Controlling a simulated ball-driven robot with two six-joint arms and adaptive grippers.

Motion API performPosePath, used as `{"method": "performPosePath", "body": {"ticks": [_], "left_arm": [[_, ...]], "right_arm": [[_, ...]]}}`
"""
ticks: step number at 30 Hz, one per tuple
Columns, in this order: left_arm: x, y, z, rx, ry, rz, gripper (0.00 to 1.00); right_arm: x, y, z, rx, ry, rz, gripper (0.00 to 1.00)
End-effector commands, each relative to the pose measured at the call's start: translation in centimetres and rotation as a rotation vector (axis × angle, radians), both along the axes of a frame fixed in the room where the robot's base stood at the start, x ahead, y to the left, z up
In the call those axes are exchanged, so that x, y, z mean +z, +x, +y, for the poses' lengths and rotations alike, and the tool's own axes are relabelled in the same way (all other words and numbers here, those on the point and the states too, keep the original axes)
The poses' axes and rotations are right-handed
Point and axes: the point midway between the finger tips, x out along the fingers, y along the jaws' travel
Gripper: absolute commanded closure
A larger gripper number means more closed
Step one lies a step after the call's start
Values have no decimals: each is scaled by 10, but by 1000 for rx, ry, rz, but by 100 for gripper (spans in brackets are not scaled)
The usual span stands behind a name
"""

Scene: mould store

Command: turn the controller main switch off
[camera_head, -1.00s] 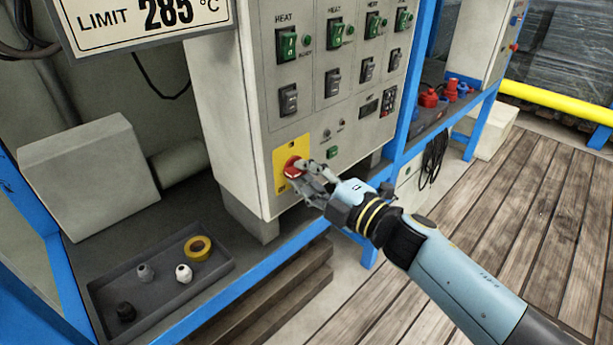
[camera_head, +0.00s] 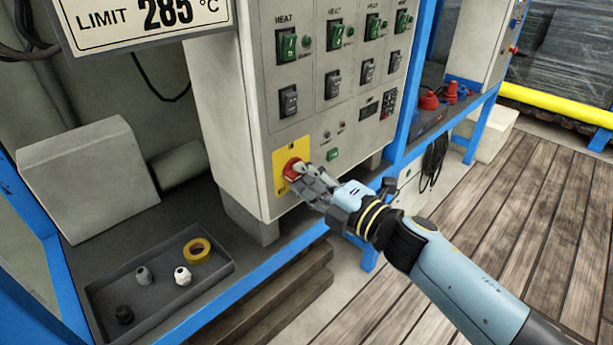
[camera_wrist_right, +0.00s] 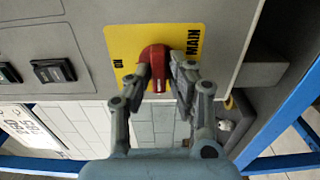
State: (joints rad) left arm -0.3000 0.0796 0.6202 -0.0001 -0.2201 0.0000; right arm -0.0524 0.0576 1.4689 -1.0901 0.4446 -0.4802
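The main switch is a red rotary handle (camera_head: 294,169) on a yellow plate (camera_head: 280,172) low on the grey controller cabinet's front. In the right wrist view the red handle (camera_wrist_right: 156,64) stands out from the yellow plate (camera_wrist_right: 122,46), which carries the word MAIN at its right side. My right gripper (camera_head: 308,178) is at the handle. In the wrist view its two fingers (camera_wrist_right: 157,80) lie on either side of the handle, close against it. The fingers partly hide the handle in the head view. My left gripper is not in view.
The cabinet (camera_head: 225,120) carries several green and black switches above the plate. A dark tray (camera_head: 215,283) with a yellow tape roll (camera_head: 197,250) and small fittings lies on the shelf at left. A blue frame post (camera_head: 412,90) stands right of the cabinet.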

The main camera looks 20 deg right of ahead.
Motion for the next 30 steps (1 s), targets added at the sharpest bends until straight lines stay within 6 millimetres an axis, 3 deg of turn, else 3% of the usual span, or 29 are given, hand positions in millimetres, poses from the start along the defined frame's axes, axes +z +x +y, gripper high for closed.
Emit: {"method": "performPosePath", "body": {"ticks": [1, 3, 14, 30], "left_arm": [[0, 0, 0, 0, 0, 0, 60], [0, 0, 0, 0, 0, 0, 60], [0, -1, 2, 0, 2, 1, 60], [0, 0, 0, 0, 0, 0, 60]], "right_arm": [[0, 0, 0, 0, 1, 0, 72], [0, 0, 0, 0, 1, 0, 63], [0, -6, -3, -1, 2, 1, 62], [0, -101, -42, 1, 1, 1, 62]]}}
